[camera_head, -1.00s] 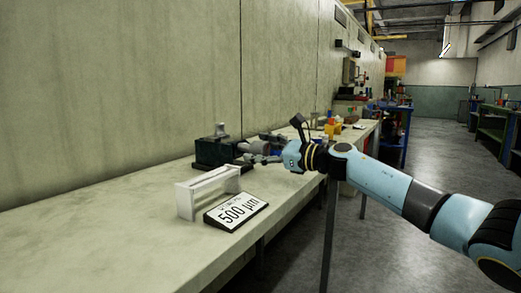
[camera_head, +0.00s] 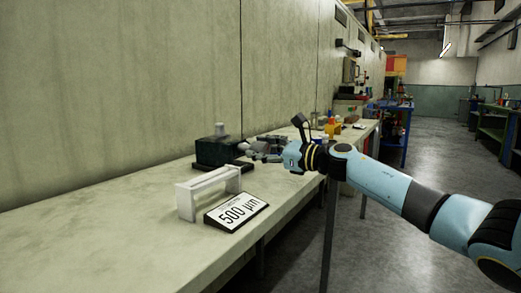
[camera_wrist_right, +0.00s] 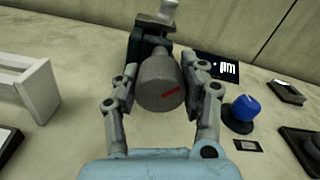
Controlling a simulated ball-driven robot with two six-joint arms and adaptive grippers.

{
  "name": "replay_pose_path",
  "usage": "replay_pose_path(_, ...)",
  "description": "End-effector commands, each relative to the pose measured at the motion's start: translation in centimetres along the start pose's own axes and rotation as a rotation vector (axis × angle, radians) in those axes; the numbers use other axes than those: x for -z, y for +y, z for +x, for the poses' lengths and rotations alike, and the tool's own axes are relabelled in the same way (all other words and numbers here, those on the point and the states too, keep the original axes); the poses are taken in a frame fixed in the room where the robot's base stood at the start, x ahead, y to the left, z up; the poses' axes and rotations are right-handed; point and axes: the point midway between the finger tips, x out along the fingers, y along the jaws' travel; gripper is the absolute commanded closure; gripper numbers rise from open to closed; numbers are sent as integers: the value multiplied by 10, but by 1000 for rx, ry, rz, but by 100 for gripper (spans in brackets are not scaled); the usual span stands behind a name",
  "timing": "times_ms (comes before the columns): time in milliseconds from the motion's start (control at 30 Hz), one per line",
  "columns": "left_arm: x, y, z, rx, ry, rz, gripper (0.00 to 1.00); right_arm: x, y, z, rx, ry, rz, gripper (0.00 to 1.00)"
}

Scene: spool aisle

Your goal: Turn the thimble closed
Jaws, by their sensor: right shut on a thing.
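The thimble (camera_wrist_right: 158,88) is a grey knurled cylinder with a red mark on its end face, in the middle of the right wrist view. My right gripper (camera_wrist_right: 160,76) is shut on it, one finger on each side. Behind the thimble is a dark body with a grey knob on top (camera_wrist_right: 160,10). In the head view this dark green block (camera_head: 215,153) stands on the bench by the wall, with my right gripper (camera_head: 250,150) at its right side. My left gripper is not in view.
A white stand (camera_head: 182,203) and a tilted sign reading 500 µm (camera_head: 237,212) are on the bench (camera_head: 110,230) in front of the block. A blue knob on a dark base (camera_wrist_right: 247,107) is right of the gripper in the wrist view. The near left bench is clear.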

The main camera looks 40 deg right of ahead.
Motion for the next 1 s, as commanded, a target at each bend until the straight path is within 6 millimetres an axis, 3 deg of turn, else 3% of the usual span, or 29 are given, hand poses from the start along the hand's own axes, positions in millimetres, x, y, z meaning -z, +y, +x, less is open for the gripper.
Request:
replay_pose_path(400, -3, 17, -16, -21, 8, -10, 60, -3, -2, 0, 0, -1, 335, 90)
replay_pose_path(1000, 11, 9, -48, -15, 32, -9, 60, -2, -3, 0, 0, -1, 906, 90)
